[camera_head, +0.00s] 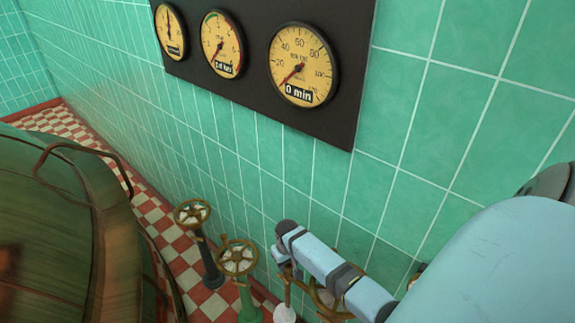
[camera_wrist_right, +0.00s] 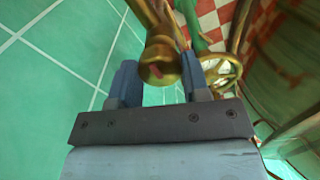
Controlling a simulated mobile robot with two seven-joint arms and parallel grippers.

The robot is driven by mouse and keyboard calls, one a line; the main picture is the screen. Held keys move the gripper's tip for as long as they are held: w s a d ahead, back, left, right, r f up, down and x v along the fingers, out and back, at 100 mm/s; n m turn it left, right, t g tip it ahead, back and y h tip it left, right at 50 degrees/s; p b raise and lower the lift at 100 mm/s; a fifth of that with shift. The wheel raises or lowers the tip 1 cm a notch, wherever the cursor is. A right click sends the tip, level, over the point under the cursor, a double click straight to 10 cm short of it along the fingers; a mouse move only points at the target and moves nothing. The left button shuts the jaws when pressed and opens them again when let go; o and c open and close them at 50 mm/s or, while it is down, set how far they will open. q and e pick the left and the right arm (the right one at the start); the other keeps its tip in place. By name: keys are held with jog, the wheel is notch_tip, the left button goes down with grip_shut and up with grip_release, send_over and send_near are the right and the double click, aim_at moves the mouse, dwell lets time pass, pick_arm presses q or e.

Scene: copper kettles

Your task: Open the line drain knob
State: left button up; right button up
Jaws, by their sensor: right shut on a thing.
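My right gripper (camera_wrist_right: 158,80) is shut on a brass knob (camera_wrist_right: 160,66) with a rounded end and a small red mark, which sits between the two blue fingers in the right wrist view. No label shows on it, so I cannot tell from the picture which line it belongs to. In the head view my right gripper (camera_head: 284,243) reaches in from the lower right, close to the wall, and its arm hides most of the knob. My left gripper is not in view.
Brass handwheels stand on a dark post (camera_head: 208,258) and a green post (camera_head: 248,298) left of my gripper. Another brass wheel (camera_head: 325,297) is partly behind my arm. A large copper kettle (camera_head: 60,230) fills the left. Gauges (camera_head: 303,65) hang on the tiled wall.

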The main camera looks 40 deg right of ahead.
jog(key=shift+w+n, duration=0.1)
jog(key=shift+n, duration=0.5)
jog(key=o, duration=0.9)
jog(key=shift+o, duration=0.2)
notch_tip(320, 180, up, 14)
jog(key=b, duration=0.1)
